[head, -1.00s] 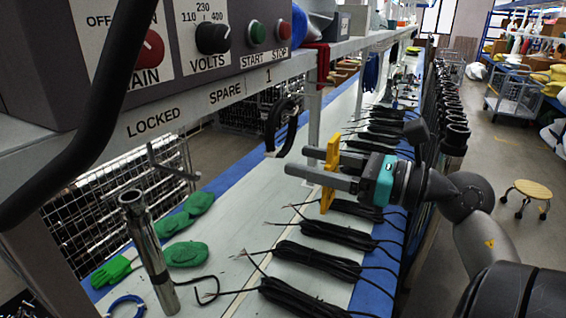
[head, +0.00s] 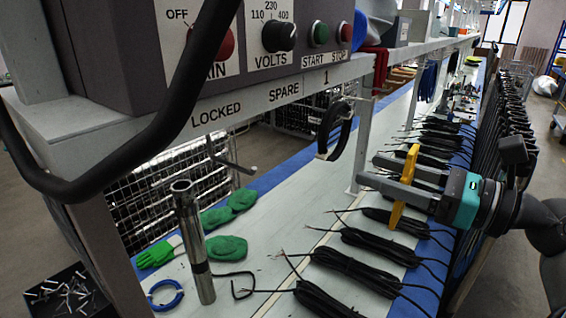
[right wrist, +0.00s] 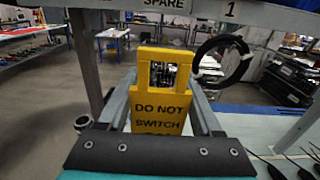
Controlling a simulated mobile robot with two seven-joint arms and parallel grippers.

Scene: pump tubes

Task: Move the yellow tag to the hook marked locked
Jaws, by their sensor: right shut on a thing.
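The yellow tag (head: 404,190) is upright between the fingers of my right gripper (head: 368,169), which is shut on it. In the right wrist view the tag (right wrist: 160,100) faces me, with a window at its top and the words DO NOT SWITCH. The LOCKED label (head: 216,115) is on the grey shelf rail at the left. A grey metal hook (head: 232,164) hangs under it, bare, left of and well apart from the tag. The SPARE label (head: 284,92) is to its right. My left gripper is not in view.
A black coil (head: 333,130) hangs under label 1, between the tag and the LOCKED hook. A metal tube (head: 194,240) stands upright below that hook. Black cable bundles (head: 350,268) and green gloves (head: 226,248) lie on the bench. A black curved bar (head: 130,152) crosses the left foreground.

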